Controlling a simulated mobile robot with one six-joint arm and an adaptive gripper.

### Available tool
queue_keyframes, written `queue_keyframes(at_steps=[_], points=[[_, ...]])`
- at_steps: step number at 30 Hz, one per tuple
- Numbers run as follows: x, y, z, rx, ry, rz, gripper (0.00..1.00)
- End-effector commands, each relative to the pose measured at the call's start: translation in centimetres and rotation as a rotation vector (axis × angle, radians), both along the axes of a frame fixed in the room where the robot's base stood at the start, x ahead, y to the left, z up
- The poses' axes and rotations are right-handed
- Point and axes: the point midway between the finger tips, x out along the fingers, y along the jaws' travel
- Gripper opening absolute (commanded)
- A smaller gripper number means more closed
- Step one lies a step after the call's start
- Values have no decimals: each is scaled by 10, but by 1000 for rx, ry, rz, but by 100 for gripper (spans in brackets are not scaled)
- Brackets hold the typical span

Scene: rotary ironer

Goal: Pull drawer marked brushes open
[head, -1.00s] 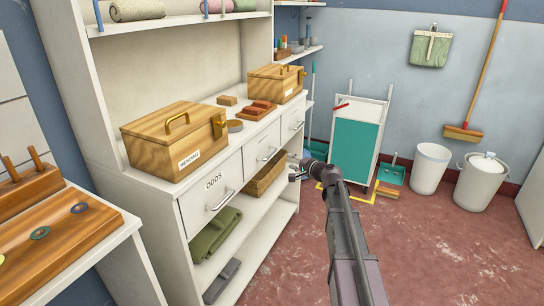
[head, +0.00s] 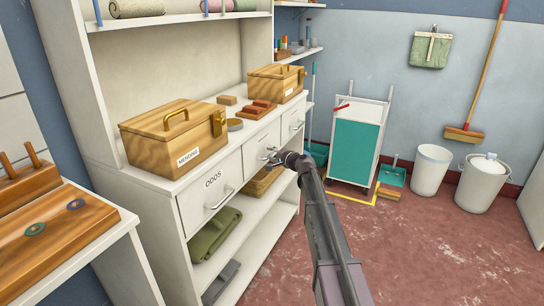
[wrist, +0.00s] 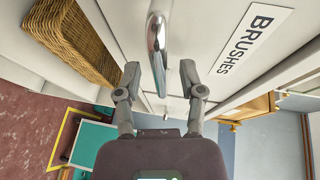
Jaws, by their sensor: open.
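The drawer marked BRUSHES shows in the wrist view, with its label (wrist: 250,38) at upper right and its chrome bar handle (wrist: 157,45) in the middle. In the head view it is the middle drawer (head: 252,158) of the white cabinet, and its front looks flush with its neighbours. My gripper (wrist: 161,75) is open, with one finger on each side of the handle; both fingers look apart from the bar. In the head view my gripper (head: 274,157) is at the middle drawer front and hides part of it and its handle.
The ODDS drawer (head: 202,202) is to the left and another drawer (head: 293,123) to the right. A wicker basket (wrist: 70,38) sits on the shelf below. A wooden box (head: 165,148) marked MENDING stands on top. The red floor (head: 420,250) at right is clear.

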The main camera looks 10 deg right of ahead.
Motion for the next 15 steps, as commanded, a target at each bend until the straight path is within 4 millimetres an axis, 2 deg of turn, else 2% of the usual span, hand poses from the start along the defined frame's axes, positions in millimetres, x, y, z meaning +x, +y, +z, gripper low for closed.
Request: queue_keyframes(at_steps=[10,11,15], points=[[2,1,0,0,0,0,51],[2,1,0,0,0,0,48],[2,1,0,0,0,0,6]])
